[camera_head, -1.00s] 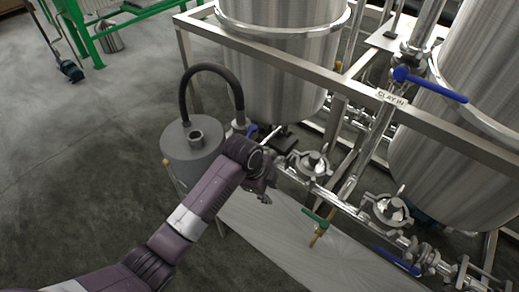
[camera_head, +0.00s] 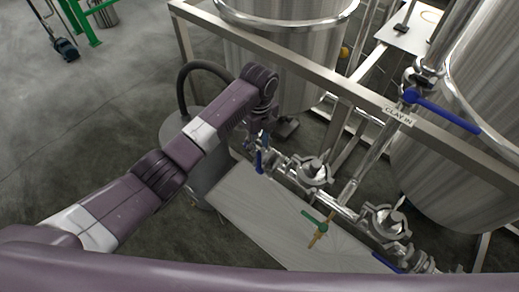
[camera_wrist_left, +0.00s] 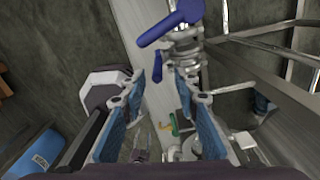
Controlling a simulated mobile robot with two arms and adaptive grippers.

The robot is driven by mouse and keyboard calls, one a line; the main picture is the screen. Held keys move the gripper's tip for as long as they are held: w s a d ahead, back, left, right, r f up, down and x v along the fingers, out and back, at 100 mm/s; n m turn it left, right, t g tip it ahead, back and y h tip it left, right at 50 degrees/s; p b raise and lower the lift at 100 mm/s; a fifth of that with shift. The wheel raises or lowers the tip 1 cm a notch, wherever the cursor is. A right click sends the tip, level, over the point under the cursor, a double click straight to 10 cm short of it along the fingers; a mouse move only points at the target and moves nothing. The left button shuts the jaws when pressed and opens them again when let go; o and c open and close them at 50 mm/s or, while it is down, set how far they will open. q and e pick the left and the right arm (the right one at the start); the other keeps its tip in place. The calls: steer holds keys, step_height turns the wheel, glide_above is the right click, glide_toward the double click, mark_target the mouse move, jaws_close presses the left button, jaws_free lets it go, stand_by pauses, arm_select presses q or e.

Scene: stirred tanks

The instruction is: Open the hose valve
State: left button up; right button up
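The hose valve's blue handle (camera_head: 259,160) shows at the left end of the steel pipe line, by the black hose (camera_head: 190,75). My left gripper (camera_head: 262,138) is above and close beside it, partly hidden by its own wrist. In the left wrist view, the two blue-padded fingers of the gripper (camera_wrist_left: 160,84) stand apart with nothing between them. There a blue handle (camera_wrist_left: 170,24) on a steel fitting lies just beyond the fingertips. A smaller blue part (camera_wrist_left: 157,66) shows near the tips. I cannot tell whether a finger touches either one. My right gripper is not in view.
A grey canister (camera_head: 210,175) stands under my left arm. Steel tanks (camera_head: 285,60) and a frame rail (camera_head: 330,78) rise behind the valve. A green-handled tap (camera_head: 315,222) and other blue-handled valves (camera_head: 440,110) are to the right. My purple arm link crosses the bottom foreground.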

mark_target(259, 158)
arm_select(q)
steer(key=f, duration=0.5)
steer(key=shift+s+f, duration=0.35)
steer(key=shift+s, duration=0.05)
steer(key=shift+w+f, duration=0.15)
steer(key=shift+f, duration=0.25)
steer(key=shift+c, duration=0.7)
jaws_close()
